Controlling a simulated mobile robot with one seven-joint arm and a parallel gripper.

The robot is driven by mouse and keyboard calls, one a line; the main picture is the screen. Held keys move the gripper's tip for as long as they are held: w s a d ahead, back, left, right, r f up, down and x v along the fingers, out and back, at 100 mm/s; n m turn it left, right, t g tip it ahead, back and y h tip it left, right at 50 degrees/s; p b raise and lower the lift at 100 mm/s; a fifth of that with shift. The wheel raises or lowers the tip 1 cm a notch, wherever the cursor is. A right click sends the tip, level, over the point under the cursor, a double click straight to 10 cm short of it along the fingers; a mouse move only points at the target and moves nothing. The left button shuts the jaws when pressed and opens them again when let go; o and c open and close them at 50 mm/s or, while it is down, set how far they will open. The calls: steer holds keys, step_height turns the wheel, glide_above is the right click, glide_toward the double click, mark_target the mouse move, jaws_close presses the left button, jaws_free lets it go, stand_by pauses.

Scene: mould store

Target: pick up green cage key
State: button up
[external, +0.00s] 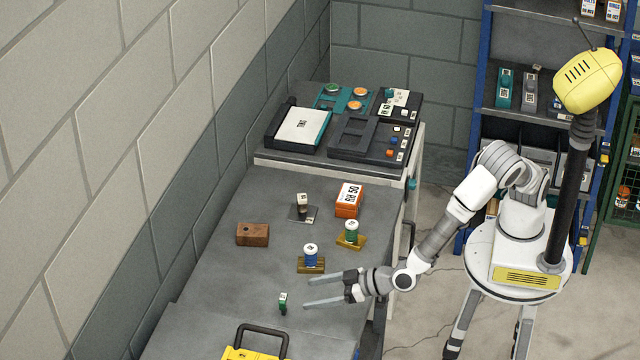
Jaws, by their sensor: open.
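The green cage key (283,301) is a small green piece with a pale label, and it looks upright on the grey table top near the front. My gripper (308,292) reaches in from the right, low over the table. Its two long grey fingers are apart and point left at the key. The key is just left of the fingertips, and a small gap shows between them. Nothing shows between the fingers. The exact height of the fingers above the table is hard to tell.
Behind my gripper stand a blue-and-white stamp (311,255) and a green-and-white stamp (351,232) on brass bases. A brown block (252,235) and an orange box (348,200) are farther back. A yellow case (252,353) with a black handle lies at the front edge.

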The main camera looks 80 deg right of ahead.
mark_target(286, 302)
steer(key=x, duration=0.6)
steer(key=shift+w+b, duration=0.1)
steer(key=shift+b, duration=0.2)
steer(key=shift+r+x, duration=0.15)
steer(key=shift+x, duration=1.3)
steer(key=shift+r+x, duration=0.1)
steer(key=shift+x, duration=1.3)
steer(key=shift+w+a, duration=0.1)
steer(key=shift+a, duration=0.1)
jaws_close()
